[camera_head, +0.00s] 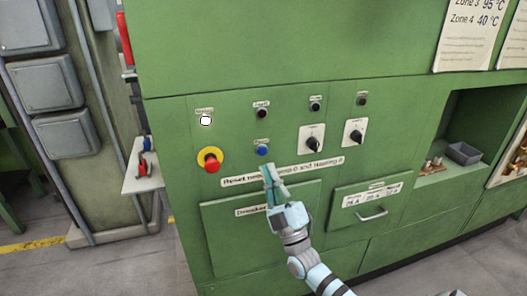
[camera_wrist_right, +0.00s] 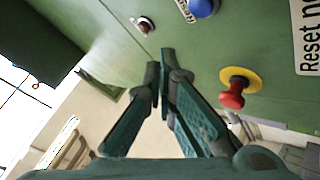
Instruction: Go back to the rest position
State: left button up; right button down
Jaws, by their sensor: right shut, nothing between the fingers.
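My right gripper (camera_head: 269,172) is shut and empty in front of the green machine panel (camera_head: 227,106), just below the blue button (camera_head: 262,150). In the right wrist view its closed fingertips (camera_wrist_right: 160,62) point toward the green panel, with the blue button (camera_wrist_right: 203,7) and the red emergency stop (camera_wrist_right: 233,92) on its yellow ring beyond them. I cannot tell whether the fingers touch the panel. My left gripper does not show in either view.
The panel also carries a lit white button (camera_head: 205,121), the red emergency stop (camera_head: 210,160) and two rotary switches (camera_head: 312,139). A drawer handle (camera_head: 371,214) sticks out at lower right. A recess with a grey bin (camera_head: 463,153) is further right. Grey floor lies at lower left.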

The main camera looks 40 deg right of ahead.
jog(key=shift+y, duration=0.3)
